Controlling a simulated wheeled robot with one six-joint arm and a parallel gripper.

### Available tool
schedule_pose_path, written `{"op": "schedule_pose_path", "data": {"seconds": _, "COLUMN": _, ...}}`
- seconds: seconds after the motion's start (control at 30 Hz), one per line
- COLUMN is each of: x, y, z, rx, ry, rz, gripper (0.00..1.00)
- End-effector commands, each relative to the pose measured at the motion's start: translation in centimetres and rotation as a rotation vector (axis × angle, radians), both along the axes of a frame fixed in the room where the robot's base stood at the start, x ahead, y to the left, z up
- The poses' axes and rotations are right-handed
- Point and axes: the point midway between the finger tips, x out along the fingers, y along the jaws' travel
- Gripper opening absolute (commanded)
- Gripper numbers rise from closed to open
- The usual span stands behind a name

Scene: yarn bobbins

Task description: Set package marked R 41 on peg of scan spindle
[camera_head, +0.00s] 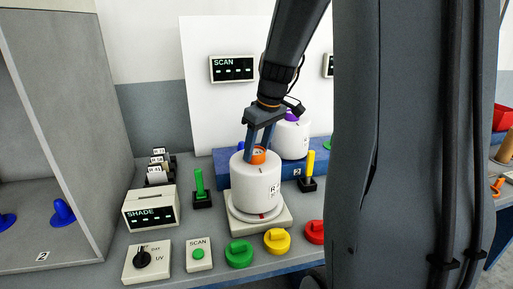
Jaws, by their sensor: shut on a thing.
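A white yarn package (256,190) with an orange core (258,155) stands upright at the centre. Its side label begins with R; the rest is too small to read surely. My gripper (257,151) comes from above and is shut on the package's top at the orange core. The scan spindle (240,226), a round plate on a pale square base, is directly under the package. Its peg is hidden. I cannot tell whether the package rests on the plate or hangs just above it.
A second white package (291,139) with a purple core stands behind, by a blue block (229,164). Green (199,182) and yellow (311,165) upright pegs flank the spindle. In front are a SCAN button box (199,255) and several coloured knobs. The SHADE box (151,210) is left.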

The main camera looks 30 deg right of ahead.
Motion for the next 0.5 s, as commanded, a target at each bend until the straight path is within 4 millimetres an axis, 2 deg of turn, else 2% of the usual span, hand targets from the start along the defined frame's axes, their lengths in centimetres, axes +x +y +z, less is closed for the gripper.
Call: {"op": "schedule_pose_path", "data": {"seconds": 0.5, "x": 0.11, "y": -0.04, "z": -0.2, "rx": -0.001, "ry": -0.003, "rz": -0.001, "gripper": 0.0}}
